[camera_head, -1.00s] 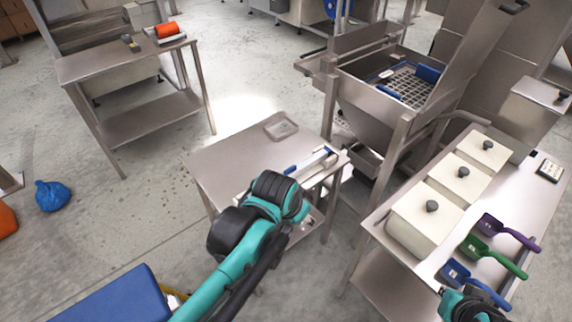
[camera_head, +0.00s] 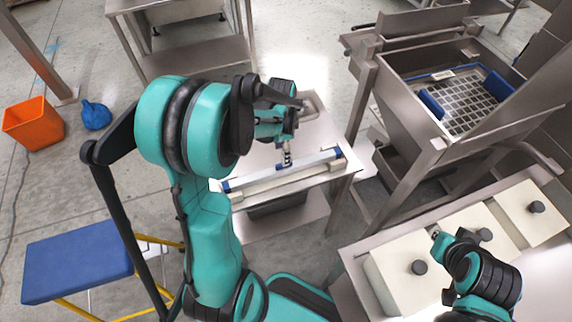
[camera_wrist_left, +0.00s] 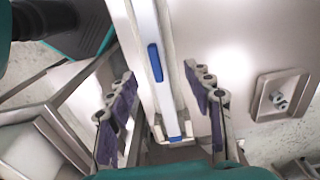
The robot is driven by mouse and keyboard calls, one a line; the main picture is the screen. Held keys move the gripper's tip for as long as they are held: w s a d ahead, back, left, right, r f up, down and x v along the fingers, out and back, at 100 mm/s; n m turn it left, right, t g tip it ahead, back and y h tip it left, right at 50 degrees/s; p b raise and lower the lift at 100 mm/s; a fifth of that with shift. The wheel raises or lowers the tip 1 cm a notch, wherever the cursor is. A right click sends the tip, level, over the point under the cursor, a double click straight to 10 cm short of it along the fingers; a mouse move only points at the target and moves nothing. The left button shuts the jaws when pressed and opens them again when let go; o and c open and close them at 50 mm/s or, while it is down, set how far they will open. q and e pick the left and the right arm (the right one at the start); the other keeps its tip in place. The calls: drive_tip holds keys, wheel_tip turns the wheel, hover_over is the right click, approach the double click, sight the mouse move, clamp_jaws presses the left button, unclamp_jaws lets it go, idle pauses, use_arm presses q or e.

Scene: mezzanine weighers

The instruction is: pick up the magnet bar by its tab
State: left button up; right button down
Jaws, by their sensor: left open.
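The magnet bar (camera_head: 270,178) is a long pale bar with blue end pieces, lying along the near part of the small steel table (camera_head: 238,160). In the left wrist view the bar (camera_wrist_left: 148,25) runs down between my fingers, with a blue tab (camera_wrist_left: 154,62) on it. My left gripper (camera_head: 287,158) is over the bar, partly hidden by my own arm. In the left wrist view the left gripper (camera_wrist_left: 160,100) is open and empty, one finger on each side of the bar; contact cannot be told. My right gripper (camera_head: 440,240) is small, above the white bins, its fingers unclear.
A shallow tray (camera_wrist_left: 258,98) holding small metal pieces lies on the table. A steel hopper (camera_head: 400,75) with a grid stands at right. White lidded bins (camera_head: 395,285) stand on the right bench. A blue step stool (camera_head: 75,262) and orange bucket (camera_head: 32,125) are at left.

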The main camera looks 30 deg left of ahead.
sight(284, 168)
use_arm(q)
wheel_tip(284, 168, down, 2)
drive_tip(key=shift+s+f+b, duration=0.1)
drive_tip(key=shift+s+b, duration=0.05)
drive_tip(key=shift+b, duration=0.2)
drive_tip(key=f, duration=0.1)
drive_tip(key=f+b, duration=0.1)
drive_tip(key=f, duration=0.1)
drive_tip(key=f+b, duration=0.1)
drive_tip(key=f, duration=0.1)
drive_tip(key=shift+d, duration=0.4)
use_arm(e)
wheel_tip(284, 168, down, 3)
drive_tip(key=shift+s+f, duration=0.1)
use_arm(q)
drive_tip(key=shift+r, duration=0.15)
clamp_jaws()
